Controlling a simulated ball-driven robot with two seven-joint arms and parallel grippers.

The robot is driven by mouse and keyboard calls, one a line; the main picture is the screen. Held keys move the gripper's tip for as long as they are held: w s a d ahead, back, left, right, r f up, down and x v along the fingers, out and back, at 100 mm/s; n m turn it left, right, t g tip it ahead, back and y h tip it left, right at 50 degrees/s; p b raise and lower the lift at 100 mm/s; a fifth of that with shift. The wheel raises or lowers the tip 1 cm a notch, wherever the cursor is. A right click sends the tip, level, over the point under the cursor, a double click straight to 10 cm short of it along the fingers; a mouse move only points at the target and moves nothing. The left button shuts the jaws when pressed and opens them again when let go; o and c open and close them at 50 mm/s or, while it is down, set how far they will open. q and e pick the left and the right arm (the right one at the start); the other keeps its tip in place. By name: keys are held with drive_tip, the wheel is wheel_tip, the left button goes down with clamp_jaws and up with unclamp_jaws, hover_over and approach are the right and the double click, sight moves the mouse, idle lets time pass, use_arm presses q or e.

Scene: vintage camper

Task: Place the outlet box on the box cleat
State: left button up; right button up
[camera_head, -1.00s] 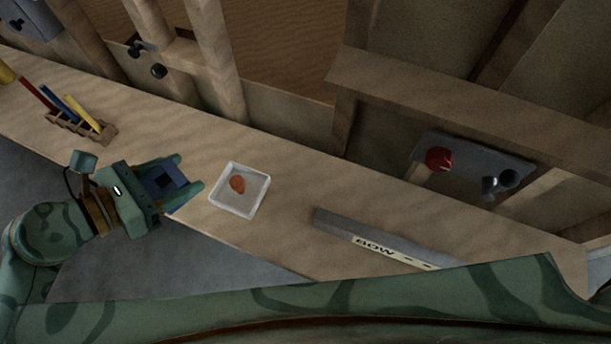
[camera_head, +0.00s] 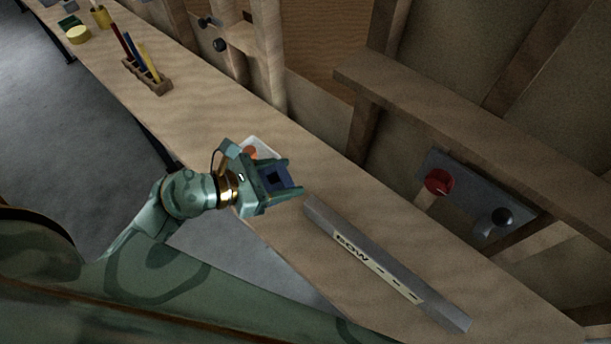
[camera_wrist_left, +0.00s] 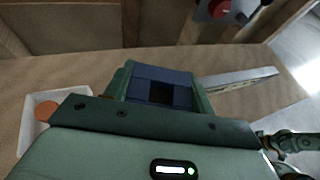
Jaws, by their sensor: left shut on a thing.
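The outlet box, a small blue box with a dark square opening (camera_head: 280,176), is between the fingers of my left gripper (camera_head: 287,178), which is shut on it. The gripper holds it over the bench, close to the white tray. In the left wrist view the blue box (camera_wrist_left: 160,75) sits between the green fingers, its opening showing. I cannot make out which part is the box cleat. A dark green part that looks like my right gripper (camera_wrist_left: 285,142) shows small at the right edge of the left wrist view; its jaws are unclear.
A white tray (camera_head: 262,147) with an orange thing lies partly behind my gripper. A pen rack (camera_head: 150,85) stands further left. A grey plate (camera_head: 460,172) with red and black knobs is on the wall.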

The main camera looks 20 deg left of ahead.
sight(301, 181)
use_arm(q)
drive_tip(key=w+f+b, duration=0.1)
drive_tip(key=w+f, duration=0.2)
drive_tip(key=w+f+b, duration=0.2)
drive_tip(key=w+f, duration=0.1)
drive_tip(key=w, duration=0.1)
drive_tip(key=shift+w+f, duration=0.2)
drive_tip(key=shift+f, duration=0.2)
drive_tip(key=shift+w+f+b, duration=0.15)
drive_tip(key=shift+w+b, duration=0.05)
drive_tip(key=shift+b, duration=0.1)
drive_tip(key=f+b, duration=0.1)
drive_tip(key=f, duration=0.1)
drive_tip(key=w+f+b, duration=0.1)
drive_tip(key=f, duration=0.1)
drive_tip(key=shift+s+r, duration=0.1)
drive_tip(key=shift+r, duration=0.05)
use_arm(e)
wheel_tip(301, 181, down, 7)
drive_tip(key=s+g, duration=0.1)
drive_tip(key=s, duration=0.1)
drive_tip(key=shift+s+d+r, duration=0.2)
drive_tip(key=shift+s+d, duration=0.1)
drive_tip(key=shift+d, duration=0.05)
use_arm(q)
drive_tip(key=o, duration=1.1)
use_arm(e)
drive_tip(key=shift+s+d, duration=0.1)
drive_tip(key=shift+d, duration=0.05)
